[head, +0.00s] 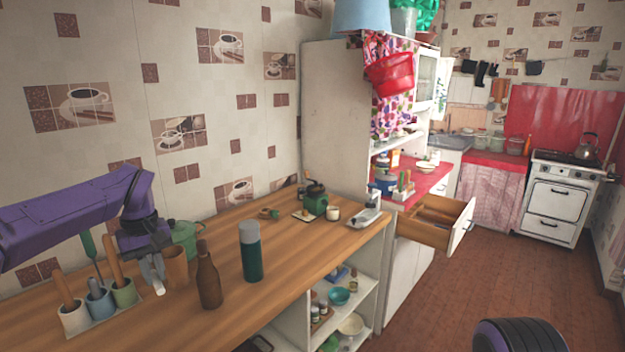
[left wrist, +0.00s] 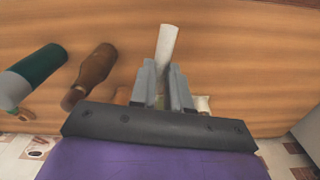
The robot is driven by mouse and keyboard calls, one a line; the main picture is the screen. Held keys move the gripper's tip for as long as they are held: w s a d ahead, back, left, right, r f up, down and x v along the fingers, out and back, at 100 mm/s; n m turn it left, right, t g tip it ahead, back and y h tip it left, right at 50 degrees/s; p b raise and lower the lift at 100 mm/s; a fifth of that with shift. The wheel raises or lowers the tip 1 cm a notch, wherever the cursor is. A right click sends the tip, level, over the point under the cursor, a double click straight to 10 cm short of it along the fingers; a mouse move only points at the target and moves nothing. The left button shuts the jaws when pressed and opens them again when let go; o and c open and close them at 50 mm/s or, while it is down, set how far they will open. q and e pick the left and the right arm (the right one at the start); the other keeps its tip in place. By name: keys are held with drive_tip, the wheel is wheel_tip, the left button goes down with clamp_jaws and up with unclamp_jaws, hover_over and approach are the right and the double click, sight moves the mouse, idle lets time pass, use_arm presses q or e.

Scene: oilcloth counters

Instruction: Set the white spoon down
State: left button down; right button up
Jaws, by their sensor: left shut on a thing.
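The white spoon shows in the left wrist view as a plain white bar (left wrist: 168,42) sticking out beyond my left gripper (left wrist: 162,80), whose fingers are shut on it. Its other end is hidden between the fingers. In the head view my left gripper (head: 152,268) is above the wooden counter (head: 290,255), just left of a tan cup (head: 176,266). A bit of the white spoon (head: 159,287) shows below the fingertips. I cannot tell whether it touches the counter. My right gripper is out of view.
Left of the gripper stand a white cup (head: 75,319), a blue cup (head: 100,302) and a green cup (head: 124,293), holding handled tools. A brown bottle (head: 208,280) and a green flask (head: 251,255) stand to the right. Bare counter lies in front and beyond the flask.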

use_arm(q)
drive_tip(key=s+d+f+m+b, duration=0.4)
drive_tip(key=s+d+f, duration=0.2)
drive_tip(key=f, duration=0.5)
drive_tip(key=s+d+f+m+b, duration=0.4)
drive_tip(key=d+f, duration=0.4)
drive_tip(key=f, duration=0.3)
drive_tip(key=shift+s+d, duration=0.15)
drive_tip(key=shift+s, duration=0.7)
